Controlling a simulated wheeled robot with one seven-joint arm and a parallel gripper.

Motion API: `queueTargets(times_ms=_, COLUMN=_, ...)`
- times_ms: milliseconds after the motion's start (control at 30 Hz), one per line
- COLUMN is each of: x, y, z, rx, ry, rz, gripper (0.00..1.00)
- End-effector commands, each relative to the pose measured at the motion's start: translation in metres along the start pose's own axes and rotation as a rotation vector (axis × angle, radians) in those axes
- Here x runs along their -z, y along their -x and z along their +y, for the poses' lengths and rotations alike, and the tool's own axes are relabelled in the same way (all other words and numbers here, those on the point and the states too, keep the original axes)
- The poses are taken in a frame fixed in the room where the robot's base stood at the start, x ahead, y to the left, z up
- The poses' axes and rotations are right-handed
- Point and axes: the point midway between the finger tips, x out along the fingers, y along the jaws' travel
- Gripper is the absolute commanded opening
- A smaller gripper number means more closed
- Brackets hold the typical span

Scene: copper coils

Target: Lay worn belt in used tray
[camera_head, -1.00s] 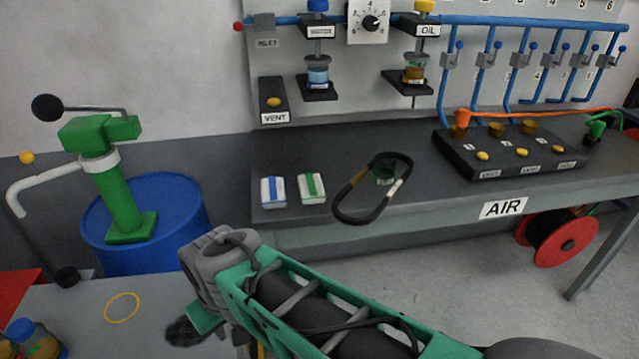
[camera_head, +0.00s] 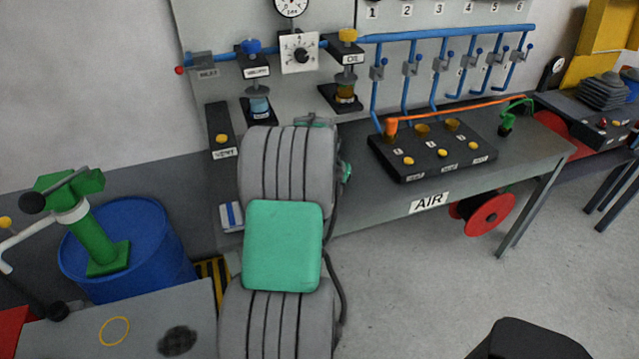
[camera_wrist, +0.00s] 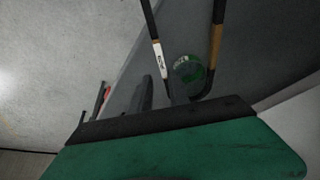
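The worn belt (camera_wrist: 158,52) is a dark loop with a white label on one strand and a brown stretch on the other. In the wrist view it lies over the grey bench, just beyond my gripper (camera_wrist: 163,88). Two dark finger shapes stand apart there, near the labelled strand; I cannot tell whether they touch it. In the head view my arm hides the belt and my gripper. I cannot make out a used tray in either view.
A green round thing (camera_wrist: 188,68) lies inside the loop. The bench (camera_head: 375,205) carries a black valve block (camera_head: 432,155) and a blue-striped white pack (camera_head: 231,217). A blue drum (camera_head: 130,250) with a green pump stands left. A grey table (camera_head: 60,340) holds a yellow ring (camera_head: 114,331).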

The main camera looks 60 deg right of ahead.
Motion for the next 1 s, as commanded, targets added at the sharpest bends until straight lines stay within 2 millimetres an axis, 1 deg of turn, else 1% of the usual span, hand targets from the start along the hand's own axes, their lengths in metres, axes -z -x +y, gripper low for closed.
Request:
queueTargets(times_ms=33, x=-0.001, y=-0.008, z=0.001, rx=-0.002, ry=-0.001, rz=-0.005, gripper=0.22)
queueTargets(times_ms=233, x=-0.001, y=-0.035, z=-0.001, rx=0.000, ry=0.001, rz=-0.004, gripper=0.22)
queueTargets(times_ms=400, x=0.000, y=-0.066, z=-0.002, rx=0.000, ry=0.001, rz=-0.002, gripper=0.22)
queueTargets(times_ms=433, x=-0.001, y=-0.070, z=-0.002, rx=0.000, ry=0.002, rz=-0.002, gripper=0.22)
queueTargets(times_ms=500, x=-0.001, y=-0.074, z=-0.002, rx=0.001, ry=0.002, rz=-0.001, gripper=0.22)
queueTargets(times_ms=667, x=-0.001, y=-0.075, z=-0.002, rx=0.001, ry=0.002, rz=0.000, gripper=0.22)
queueTargets(times_ms=767, x=-0.001, y=-0.075, z=-0.002, rx=0.002, ry=0.003, rz=0.000, gripper=0.15)
queueTargets(times_ms=933, x=-0.001, y=-0.074, z=-0.003, rx=0.002, ry=0.003, rz=0.000, gripper=0.01)
queueTargets(times_ms=1000, x=-0.001, y=-0.074, z=-0.003, rx=0.002, ry=0.003, rz=0.000, gripper=0.00)
